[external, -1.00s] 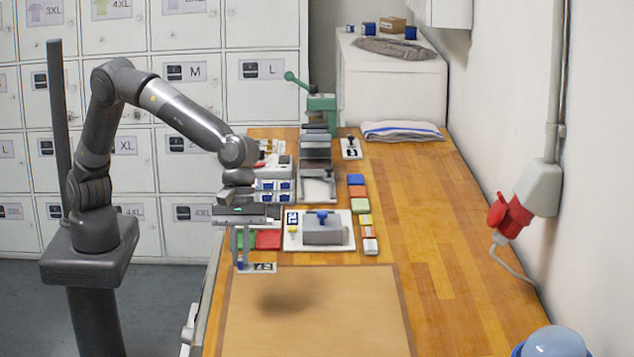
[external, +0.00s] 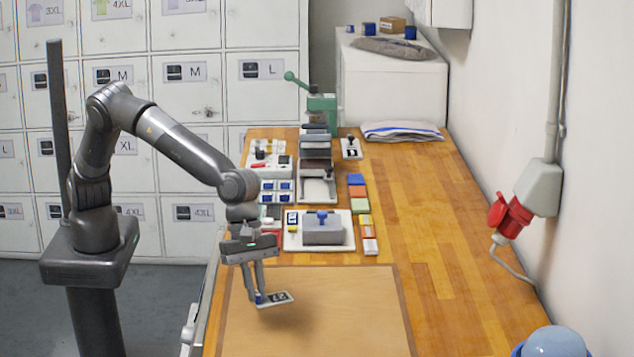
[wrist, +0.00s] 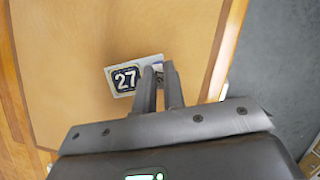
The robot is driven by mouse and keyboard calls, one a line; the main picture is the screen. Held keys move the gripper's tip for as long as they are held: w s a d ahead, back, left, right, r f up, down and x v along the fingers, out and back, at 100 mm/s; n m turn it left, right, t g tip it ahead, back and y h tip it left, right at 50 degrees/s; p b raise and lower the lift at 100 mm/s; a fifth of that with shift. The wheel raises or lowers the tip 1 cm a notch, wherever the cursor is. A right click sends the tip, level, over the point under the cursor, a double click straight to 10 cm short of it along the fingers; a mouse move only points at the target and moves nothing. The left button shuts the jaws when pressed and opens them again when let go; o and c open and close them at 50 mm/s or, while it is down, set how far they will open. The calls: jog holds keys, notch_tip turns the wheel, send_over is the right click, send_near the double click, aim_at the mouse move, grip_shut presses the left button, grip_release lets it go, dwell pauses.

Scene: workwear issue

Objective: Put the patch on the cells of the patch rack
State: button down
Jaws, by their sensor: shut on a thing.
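The patch (external: 279,298) is a small light card with a dark square marked 27. It also shows in the wrist view (wrist: 126,79). My gripper (external: 259,297) is shut on one edge of it and points down; the fingertips show in the wrist view (wrist: 159,72). The patch is held over the near left part of the tan board, apparently above it, with a shadow below. A small block with blue and white cells (external: 276,190) stands farther back at the left bench edge. It may be the patch rack; I cannot tell for sure.
The tan board (external: 340,310) is otherwise bare. Behind it are a white plate with a grey block and blue knob (external: 322,229), a column of coloured blocks (external: 362,208), a grey stepped stand (external: 316,165) and a green press (external: 322,103).

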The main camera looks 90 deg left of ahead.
aim_at(268, 296)
jog(key=w+f, duration=0.1)
jog(key=w+a, duration=0.1)
jog(key=shift+w+f, duration=0.35)
jog(key=shift+f, duration=2.05)
jog(key=shift+f, duration=0.1)
jog(key=c, duration=1.5)
grip_release()
jog(key=v, duration=1.2)
